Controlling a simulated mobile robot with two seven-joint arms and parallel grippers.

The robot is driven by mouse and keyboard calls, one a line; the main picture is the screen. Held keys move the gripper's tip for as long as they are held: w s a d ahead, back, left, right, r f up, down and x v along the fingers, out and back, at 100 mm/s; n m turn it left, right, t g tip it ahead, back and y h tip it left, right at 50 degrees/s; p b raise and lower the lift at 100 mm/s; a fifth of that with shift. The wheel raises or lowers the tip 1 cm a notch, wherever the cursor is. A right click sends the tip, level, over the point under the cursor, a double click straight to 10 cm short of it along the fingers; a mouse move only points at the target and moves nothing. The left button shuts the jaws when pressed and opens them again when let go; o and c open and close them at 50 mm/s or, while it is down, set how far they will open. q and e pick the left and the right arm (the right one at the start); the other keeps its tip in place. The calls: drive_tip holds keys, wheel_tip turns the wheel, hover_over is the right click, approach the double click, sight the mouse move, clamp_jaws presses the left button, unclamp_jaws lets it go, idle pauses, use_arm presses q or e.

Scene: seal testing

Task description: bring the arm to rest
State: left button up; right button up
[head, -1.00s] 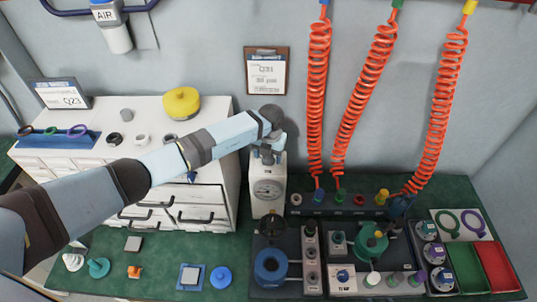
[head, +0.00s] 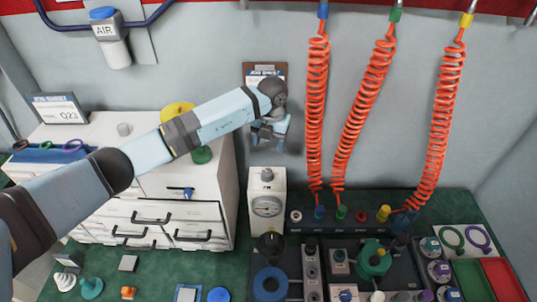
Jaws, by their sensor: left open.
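My left arm comes in from the left and reaches across the white drawer cabinet (head: 215,188). My left gripper (head: 268,138) is at the arm's end, in front of the grey wall and above the white gauge box (head: 267,207). It is open, and I see nothing held in it. Its fingers are small and partly hidden by the wrist. My right gripper is not in view.
Three coiled orange hoses (head: 317,120) hang just right of the gripper. A yellow round part (head: 178,109) and a green knob (head: 202,155) are near the forearm.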

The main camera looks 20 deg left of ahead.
use_arm(q)
drive_tip(key=shift+r, duration=0.45)
